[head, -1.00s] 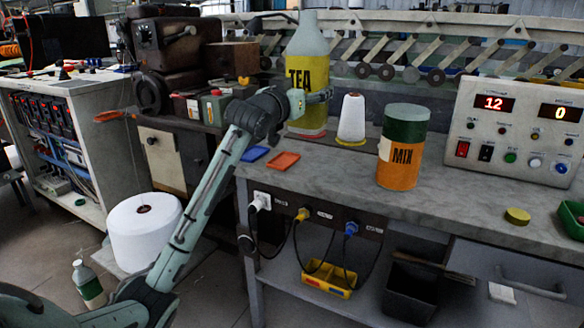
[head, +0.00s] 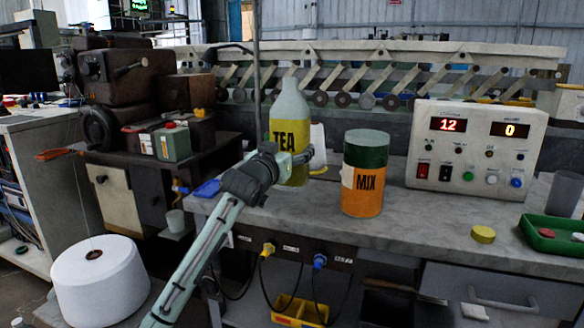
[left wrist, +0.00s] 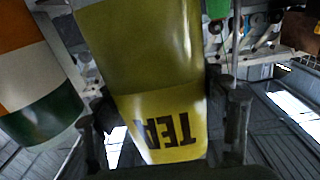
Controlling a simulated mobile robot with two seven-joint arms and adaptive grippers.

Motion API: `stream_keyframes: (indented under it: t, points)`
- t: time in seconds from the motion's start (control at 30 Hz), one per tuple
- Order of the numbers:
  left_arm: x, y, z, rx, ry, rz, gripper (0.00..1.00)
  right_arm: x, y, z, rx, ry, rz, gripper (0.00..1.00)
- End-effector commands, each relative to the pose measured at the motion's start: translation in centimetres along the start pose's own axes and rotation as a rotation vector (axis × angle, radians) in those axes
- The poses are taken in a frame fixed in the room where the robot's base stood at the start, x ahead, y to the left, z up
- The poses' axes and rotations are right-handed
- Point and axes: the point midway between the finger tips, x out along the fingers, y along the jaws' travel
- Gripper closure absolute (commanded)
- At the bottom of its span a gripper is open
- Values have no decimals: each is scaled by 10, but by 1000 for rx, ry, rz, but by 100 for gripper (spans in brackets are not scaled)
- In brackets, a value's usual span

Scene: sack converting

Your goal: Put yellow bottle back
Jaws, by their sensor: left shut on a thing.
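The yellow-labelled TEA bottle (head: 289,108), with a pale shoulder and neck, is upright at the grey bench (head: 411,210), left of the orange and green MIX jar (head: 363,175). My left gripper (head: 292,160) is shut on its lower part. The left wrist view shows the bottle (left wrist: 160,105) upside down in the picture, between both fingers (left wrist: 168,118). The gripper hides part of the bottle's base, so I cannot tell whether it touches the bench. My right gripper is not in view.
A white cone (head: 318,150) stands just behind the bottle. A blue tray (head: 207,188) lies at the bench's left edge. A control box (head: 475,150), a yellow lid (head: 483,234) and a green tray (head: 548,236) are to the right.

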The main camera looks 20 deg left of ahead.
Motion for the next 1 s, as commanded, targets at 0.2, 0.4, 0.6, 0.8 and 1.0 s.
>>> stream_keyframes:
  t: [0.2, 0.4, 0.6, 0.8, 1.0]
  points:
    - [6, 5, 10, 0, 0, 0, 61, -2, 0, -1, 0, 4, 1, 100]
    - [6, 5, 38, 1, -1, 0, 61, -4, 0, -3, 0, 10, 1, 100]
    - [5, 5, 44, 0, 2, 0, 61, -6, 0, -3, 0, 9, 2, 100]
    - [5, 4, 46, 0, 1, 0, 61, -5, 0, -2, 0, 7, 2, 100]
    - [5, 4, 48, 0, 1, 0, 10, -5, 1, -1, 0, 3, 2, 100]
